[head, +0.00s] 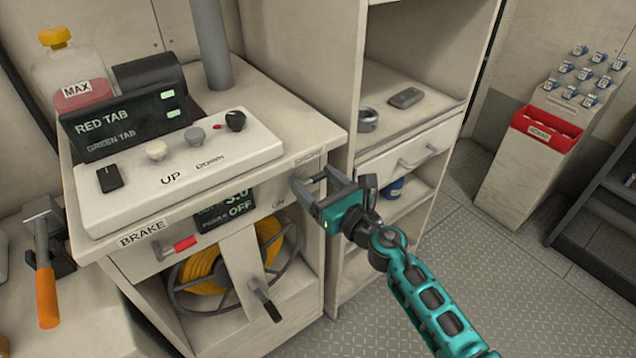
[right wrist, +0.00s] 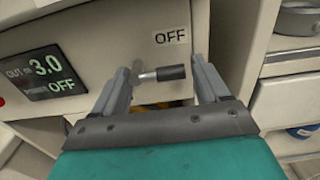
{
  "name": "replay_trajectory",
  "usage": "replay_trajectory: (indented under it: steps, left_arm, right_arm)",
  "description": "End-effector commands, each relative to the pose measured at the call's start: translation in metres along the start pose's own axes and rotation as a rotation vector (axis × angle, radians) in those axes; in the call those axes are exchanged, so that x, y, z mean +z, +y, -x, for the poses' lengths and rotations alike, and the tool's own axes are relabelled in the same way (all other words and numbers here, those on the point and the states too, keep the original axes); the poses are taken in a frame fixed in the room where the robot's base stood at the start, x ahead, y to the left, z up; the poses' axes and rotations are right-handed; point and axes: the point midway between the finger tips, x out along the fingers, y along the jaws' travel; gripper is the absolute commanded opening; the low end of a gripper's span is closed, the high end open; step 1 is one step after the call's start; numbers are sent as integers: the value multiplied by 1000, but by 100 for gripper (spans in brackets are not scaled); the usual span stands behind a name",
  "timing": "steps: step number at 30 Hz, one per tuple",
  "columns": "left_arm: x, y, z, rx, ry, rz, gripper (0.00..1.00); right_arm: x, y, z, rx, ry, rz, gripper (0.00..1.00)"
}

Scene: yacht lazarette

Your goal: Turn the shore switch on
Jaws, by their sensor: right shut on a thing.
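The shore switch shows in the right wrist view as a small lever with a metal stem and dark grip (right wrist: 171,73) on the pale panel front. Its grip points right, just below an OFF label (right wrist: 170,36). My right gripper (right wrist: 165,68) is shut on it, one finger on each side. In the head view my right gripper (head: 310,177) is at the panel's right end and mostly hides the switch. A small display (head: 226,207) left of the switch reads 3.0 and OFF. My left gripper is not in view.
The control console (head: 180,165) with knobs stands above the panel. A red brake handle (head: 180,248) and a yellow hose reel (head: 205,270) with a crank are at the left and below. Open shelves (head: 400,125) stand close on the right. The floor (head: 470,250) is clear.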

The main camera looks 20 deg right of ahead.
Motion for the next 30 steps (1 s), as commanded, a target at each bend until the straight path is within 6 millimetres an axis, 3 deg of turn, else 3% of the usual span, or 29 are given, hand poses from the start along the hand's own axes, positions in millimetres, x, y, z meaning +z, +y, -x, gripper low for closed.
replay_trajectory:
  steps: [14, 30]
  left_arm:
    - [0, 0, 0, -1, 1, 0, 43]
    - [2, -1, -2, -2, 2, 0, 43]
  right_arm:
    - [-3, -2, 0, -3, 1, -88, 44]
    - [-16, 2, 0, -6, 0, -557, 44]
